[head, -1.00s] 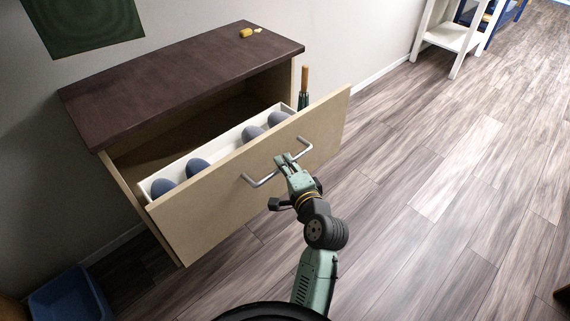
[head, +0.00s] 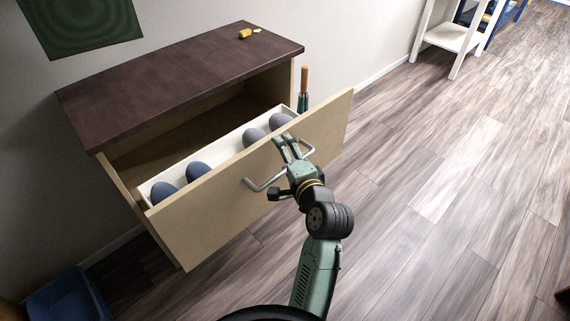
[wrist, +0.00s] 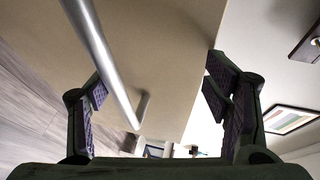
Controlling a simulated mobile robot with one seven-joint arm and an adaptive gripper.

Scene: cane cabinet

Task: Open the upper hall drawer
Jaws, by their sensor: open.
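The upper drawer (head: 205,217) of the cabinet stands well pulled out, with its pale wood front towards me. Its white inner tray holds several blue-grey egg-shaped objects (head: 253,136). The drawer's silver bar handle (head: 262,184) runs across the front. My gripper (head: 287,147) is at the right part of the handle, with its fingertips near the drawer front's top edge. In the wrist view my gripper (wrist: 165,100) has its fingers wide apart. The handle (wrist: 100,55) shows there between the fingers, nearer the left one, and is not clamped.
The cabinet's dark top (head: 170,85) carries a small yellow object (head: 245,33). An orange-handled item (head: 304,90) stands beside the cabinet's right side. A blue bin (head: 68,298) is on the floor at lower left. The floor to the right is clear.

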